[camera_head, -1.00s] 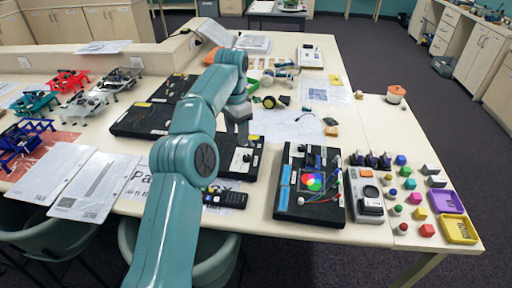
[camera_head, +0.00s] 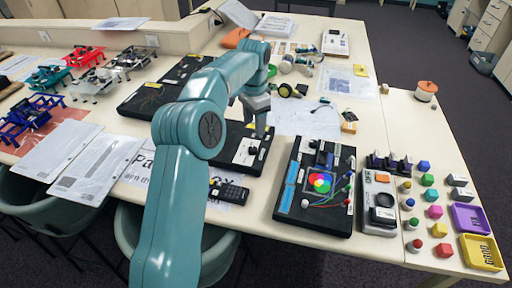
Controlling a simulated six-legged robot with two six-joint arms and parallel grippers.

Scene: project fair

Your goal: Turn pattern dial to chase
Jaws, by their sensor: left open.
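A black board (camera_head: 226,162) lies flat on the table, partly hidden by my left arm. On its right part is a pale panel (camera_head: 240,157) with a small dark knob (camera_head: 252,150); I cannot read its labels or setting, so I cannot tell for sure that it is the pattern dial. My left gripper (camera_head: 260,130) points down just above and behind that knob, at the board's right end. It is open, and its fingers are small and partly merged in view. I cannot tell whether they touch the knob. My right gripper is not in view.
A black board with a colour wheel (camera_head: 320,182) and wires lies to the right. A remote (camera_head: 229,192) lies in front. Small robots (camera_head: 95,83) stand at left.

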